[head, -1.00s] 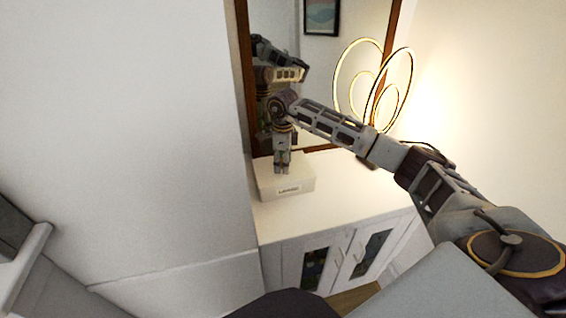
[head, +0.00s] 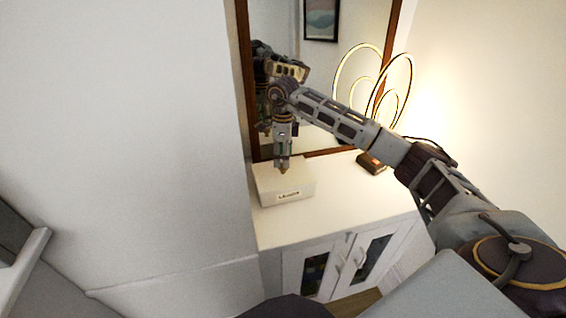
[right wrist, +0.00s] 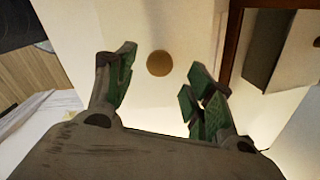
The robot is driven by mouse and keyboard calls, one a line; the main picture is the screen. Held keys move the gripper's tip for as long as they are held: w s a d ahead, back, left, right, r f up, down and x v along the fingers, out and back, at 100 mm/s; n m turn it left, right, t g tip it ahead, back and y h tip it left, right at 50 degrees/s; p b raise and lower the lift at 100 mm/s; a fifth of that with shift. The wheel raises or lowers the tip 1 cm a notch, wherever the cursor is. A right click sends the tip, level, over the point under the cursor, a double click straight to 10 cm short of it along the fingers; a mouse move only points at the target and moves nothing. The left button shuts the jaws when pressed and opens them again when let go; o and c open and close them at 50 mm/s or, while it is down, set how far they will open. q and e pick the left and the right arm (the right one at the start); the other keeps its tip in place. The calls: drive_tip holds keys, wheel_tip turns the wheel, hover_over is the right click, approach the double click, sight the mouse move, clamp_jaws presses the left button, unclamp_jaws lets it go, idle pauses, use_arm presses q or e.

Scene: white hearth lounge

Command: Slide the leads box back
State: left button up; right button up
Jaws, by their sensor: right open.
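The leads box (head: 286,198) is a low white box with a small dark-lettered label on its front. It stands on the white cabinet top near the wall at the left, in front of the mirror. A round brown knob (right wrist: 158,63) on its lid shows in the right wrist view. My right gripper (head: 283,162) points down just above the lid, open and empty. In the wrist view its two green-padded fingers stand apart on either side of the knob, below it in the picture. My left gripper is out of view.
A framed mirror (head: 240,45) stands behind the box and reflects my arm. A lit ring lamp (head: 411,85) with a brown base (head: 371,163) stands to the right. The cabinet top (head: 345,200) is clear between box and lamp. A wall is close on the left.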

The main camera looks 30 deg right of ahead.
drive_tip(key=shift+r, duration=1.4)
drive_tip(key=shift+r, duration=0.1)
wheel_tip(320, 180, up, 5)
drive_tip(key=p, duration=0.5)
